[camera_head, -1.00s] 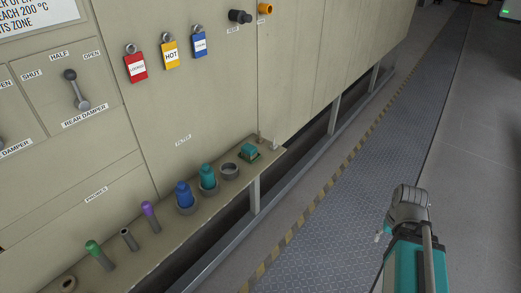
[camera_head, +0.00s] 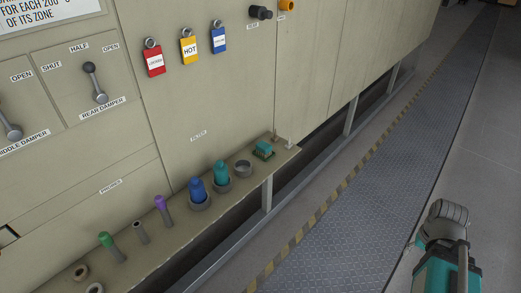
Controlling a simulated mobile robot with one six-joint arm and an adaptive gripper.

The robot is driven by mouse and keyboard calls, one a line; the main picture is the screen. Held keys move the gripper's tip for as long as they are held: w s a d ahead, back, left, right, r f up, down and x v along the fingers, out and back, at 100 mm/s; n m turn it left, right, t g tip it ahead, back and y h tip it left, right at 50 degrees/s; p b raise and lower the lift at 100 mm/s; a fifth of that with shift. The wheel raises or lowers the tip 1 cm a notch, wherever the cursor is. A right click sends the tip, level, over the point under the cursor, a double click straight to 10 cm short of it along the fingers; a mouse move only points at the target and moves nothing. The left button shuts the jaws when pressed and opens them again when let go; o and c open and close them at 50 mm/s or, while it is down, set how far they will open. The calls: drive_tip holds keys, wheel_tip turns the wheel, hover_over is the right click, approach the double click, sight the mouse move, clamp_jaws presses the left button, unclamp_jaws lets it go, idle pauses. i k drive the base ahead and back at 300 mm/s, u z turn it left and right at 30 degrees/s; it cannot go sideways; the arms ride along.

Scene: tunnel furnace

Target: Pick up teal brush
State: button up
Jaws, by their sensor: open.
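A small teal block with a dark green, bristly-looking underside (camera_head: 263,149) lies at the far right end of the narrow shelf; it looks like the teal brush. A teal bottle-shaped piece (camera_head: 221,174) stands upright in a grey ring, further left on the same shelf. Part of my arm, teal and grey, shows at the lower right, over the walkway and well apart from the shelf. I cannot make out my gripper's fingers in this view.
The beige shelf (camera_head: 235,195) also holds an empty ring (camera_head: 243,169), a blue piece (camera_head: 197,190), a purple probe (camera_head: 162,207) and a green probe (camera_head: 109,243). The furnace wall (camera_head: 225,100) rises behind. The metal walkway (camera_head: 370,200) is clear beyond my arm.

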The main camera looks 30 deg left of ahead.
sight(263, 149)
drive_tip(key=u, duration=0.1)
drive_tip(key=k, duration=1.1)
drive_tip(key=u, duration=1.35)
drive_tip(key=i, duration=1)
drive_tip(key=z, duration=0.1)
